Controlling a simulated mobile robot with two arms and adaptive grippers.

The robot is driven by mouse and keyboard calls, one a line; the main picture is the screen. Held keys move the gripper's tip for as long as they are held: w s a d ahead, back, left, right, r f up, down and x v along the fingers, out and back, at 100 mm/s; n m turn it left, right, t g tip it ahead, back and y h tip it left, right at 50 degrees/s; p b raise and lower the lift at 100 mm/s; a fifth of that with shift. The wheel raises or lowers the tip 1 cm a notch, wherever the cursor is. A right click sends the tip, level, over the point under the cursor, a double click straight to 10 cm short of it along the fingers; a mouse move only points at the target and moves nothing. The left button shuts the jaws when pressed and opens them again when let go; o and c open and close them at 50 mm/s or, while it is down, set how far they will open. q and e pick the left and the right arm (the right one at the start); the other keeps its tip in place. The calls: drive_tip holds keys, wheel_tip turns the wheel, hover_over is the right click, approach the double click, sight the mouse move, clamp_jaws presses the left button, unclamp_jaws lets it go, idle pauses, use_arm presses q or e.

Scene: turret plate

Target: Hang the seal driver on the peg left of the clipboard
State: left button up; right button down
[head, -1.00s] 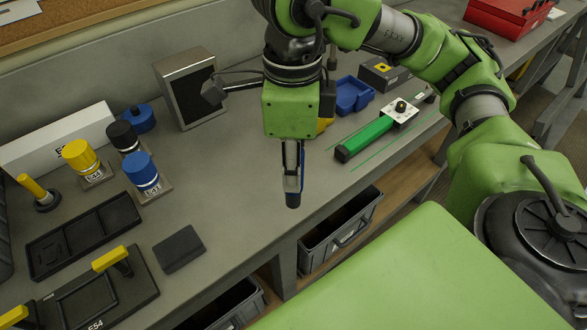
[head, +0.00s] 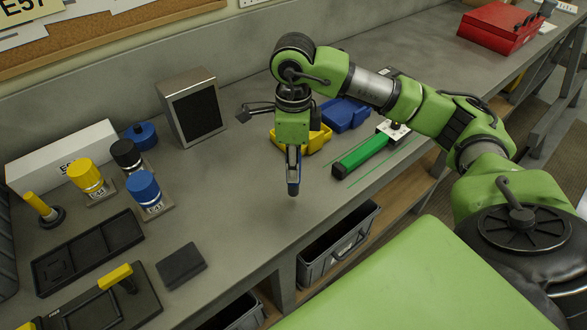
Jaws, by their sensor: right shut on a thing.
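My right gripper (head: 293,168) points down above the grey bench in the middle of the head view. It is shut on a slim tool with a dark blue end (head: 293,188), which looks to be the seal driver. Most of the tool is hidden by the fingers, and it hangs roughly upright, clear of the bench top. The peg and the clipboard cannot be made out. A corkboard (head: 110,32) with papers is on the back wall at the upper left. My left gripper is not in view.
Behind the gripper are a dark-faced box (head: 193,108), a yellow bin (head: 306,142) and a blue bin (head: 345,114). A green-handled tool (head: 361,156) lies to the right. Colour-capped containers (head: 143,186), a black tray (head: 88,254) and a yellow-handled piece (head: 42,208) stand left. Bench between is clear.

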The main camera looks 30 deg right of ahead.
wheel_tip(320, 180, down, 3)
drive_tip(key=shift+r, duration=0.15)
drive_tip(key=shift+f, duration=0.25)
drive_tip(key=c, duration=1.7)
unclamp_jaws()
drive_tip(key=shift+r, duration=0.1)
